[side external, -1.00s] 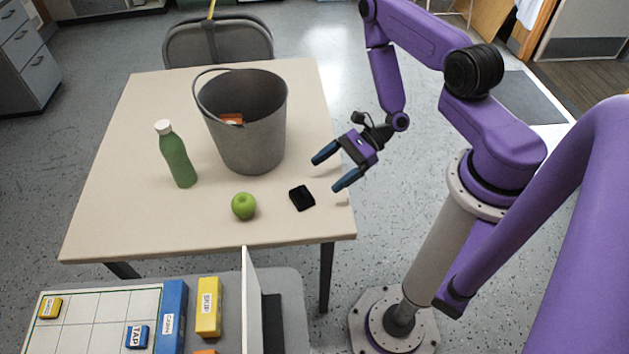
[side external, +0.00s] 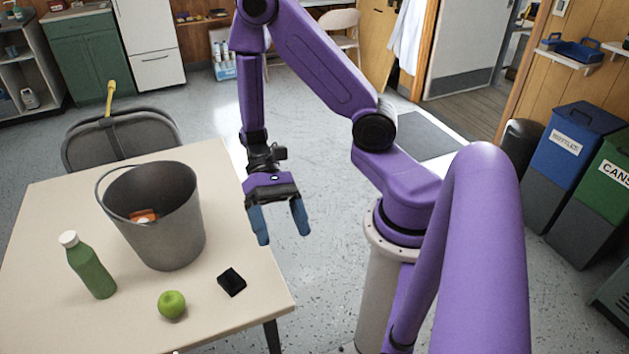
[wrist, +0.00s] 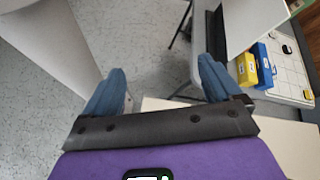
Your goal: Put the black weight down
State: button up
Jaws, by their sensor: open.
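The black weight (side external: 231,282) is a small dark block lying on the beige table (side external: 250,318) near its right front corner, to the right of a green apple. My gripper (side external: 279,240) is open and empty, with its blue fingers pointing down. It is off the table's right edge in the side view, apart from the weight and higher than it.
A grey bucket (side external: 180,235) with an orange thing (side external: 144,216) inside, a green bottle (side external: 92,271) and the apple (side external: 172,304) stand on the table. A folding chair (side external: 115,138) is behind it. The wrist view shows yellow (wrist: 246,70) and blue boxes (wrist: 264,65) on another surface.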

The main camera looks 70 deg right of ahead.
jog(key=s+d+r+n+t+h, duration=0.1)
jog(key=s+r+n+t+h, duration=0.2)
jog(key=n, duration=0.5)
jog(key=s+d+r+n+t+h, duration=0.1)
jog(key=s+r+n+t+h, duration=0.2)
jog(key=r+n+t+h, duration=0.2)
notch_tip(320, 180, up, 3)
jog(key=n, duration=0.3)
jog(key=shift+n, duration=0.4)
